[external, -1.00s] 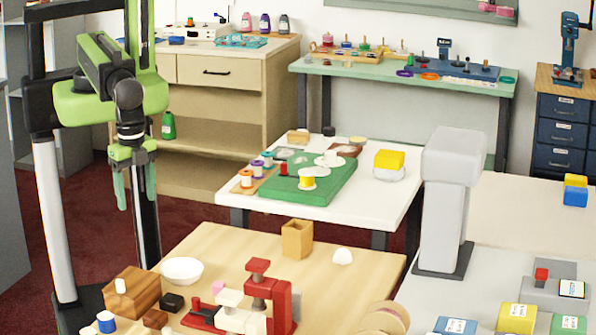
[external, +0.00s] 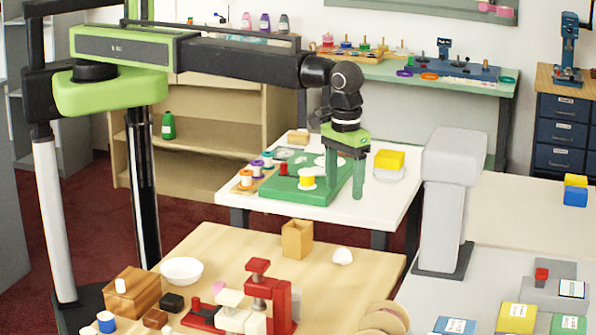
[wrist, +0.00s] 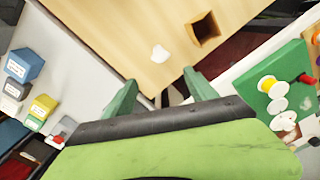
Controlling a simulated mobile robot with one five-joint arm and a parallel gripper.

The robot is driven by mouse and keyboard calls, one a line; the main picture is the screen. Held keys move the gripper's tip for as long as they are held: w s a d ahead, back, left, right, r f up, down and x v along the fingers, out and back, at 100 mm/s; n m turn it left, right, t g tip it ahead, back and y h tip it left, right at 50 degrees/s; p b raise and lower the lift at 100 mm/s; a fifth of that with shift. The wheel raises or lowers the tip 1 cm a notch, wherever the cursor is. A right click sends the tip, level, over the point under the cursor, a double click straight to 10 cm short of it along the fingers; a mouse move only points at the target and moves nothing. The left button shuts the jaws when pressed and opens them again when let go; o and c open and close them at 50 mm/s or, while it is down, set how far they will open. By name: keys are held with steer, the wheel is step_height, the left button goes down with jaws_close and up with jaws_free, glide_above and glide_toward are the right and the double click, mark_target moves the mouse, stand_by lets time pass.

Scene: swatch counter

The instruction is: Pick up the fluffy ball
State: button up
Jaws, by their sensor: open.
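The fluffy ball is likely the small white rounded thing (external: 342,256) on the wooden table's right part, just right of the wooden box. It also shows in the wrist view as a white blob (wrist: 159,54), ahead of the fingers and slightly left of the gap between them. My gripper (external: 345,186) hangs above and behind it in the external view, fingers pointing down, in front of the white table. The fingers also show in the wrist view (wrist: 160,93), apart with nothing between them.
An open wooden box (external: 297,239) stands left of the white ball. A white bowl (external: 182,271) and a red press (external: 262,290) are on the same wooden table. A grey-white column (external: 447,200) rises to the right. Bare wood surrounds the ball.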

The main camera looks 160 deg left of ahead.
mark_target(343, 250)
step_height(343, 250, down, 18)
steer(key=b, duration=1.8)
steer(key=shift+w, duration=0.15)
steer(key=shift+r, duration=0.25)
steer(key=c, duration=1.4)
steer(key=shift+r+p, duration=0.1)
steer(key=shift+p, duration=0.25)
steer(key=shift+r+p, duration=0.25)
steer(key=shift+p, duration=0.05)
step_height(343, 250, up, 4)
steer(key=p, duration=0.4)
steer(key=shift+r, duration=0.15)
steer(key=d+r+p, duration=0.2)
steer(key=d, duration=0.2)
steer(key=d+r+p, duration=0.2)
steer(key=d, duration=0.2)
steer(key=d+r+p, duration=0.2)
steer(key=d, duration=0.1)
steer(key=shift+s+d, duration=0.25)
steer(key=shift+d, duration=0.15)
